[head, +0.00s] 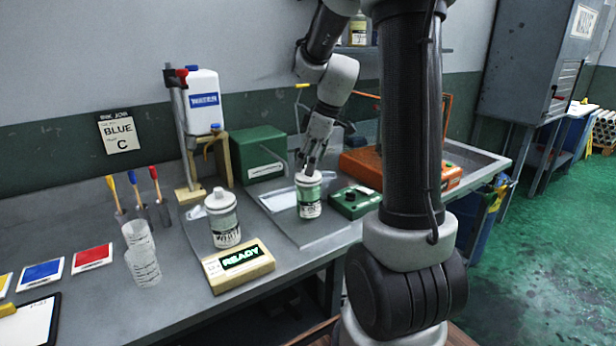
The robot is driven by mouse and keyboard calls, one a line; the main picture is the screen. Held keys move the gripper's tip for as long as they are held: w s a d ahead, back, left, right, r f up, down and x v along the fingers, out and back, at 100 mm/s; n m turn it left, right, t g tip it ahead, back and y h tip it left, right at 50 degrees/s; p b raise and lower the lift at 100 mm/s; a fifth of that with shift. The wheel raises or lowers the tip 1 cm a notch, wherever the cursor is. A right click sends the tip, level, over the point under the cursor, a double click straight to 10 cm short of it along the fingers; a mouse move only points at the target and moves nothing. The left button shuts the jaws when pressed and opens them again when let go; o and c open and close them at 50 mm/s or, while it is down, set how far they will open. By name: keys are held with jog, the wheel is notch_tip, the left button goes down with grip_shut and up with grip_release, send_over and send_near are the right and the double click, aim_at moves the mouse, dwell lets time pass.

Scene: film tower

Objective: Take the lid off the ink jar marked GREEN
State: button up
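A jar with a pale green band (309,199) stands upright on a grey tray at the back middle of the bench. Its white lid (308,179) is on top. My gripper (309,170) points down at this lid, with its fingertips at or just above it. I cannot tell whether the fingers touch the lid or how far apart they are. A second jar (224,224) with a pale body and a white lid (220,199) stands to the left. The lettering on both jars is too small to read, so I cannot confirm which is marked GREEN.
A sign (245,256) reading READY stands in front of the second jar. A green control box (354,202) is right of the green-banded jar. Clear cups (142,267) and a white WATER bottle (203,103) are to the left. A wall card (119,131) reads BLUE C.

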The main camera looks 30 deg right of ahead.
jog(key=shift+x, duration=1.05)
jog(key=shift+c, duration=0.3)
jog(key=c, duration=1)
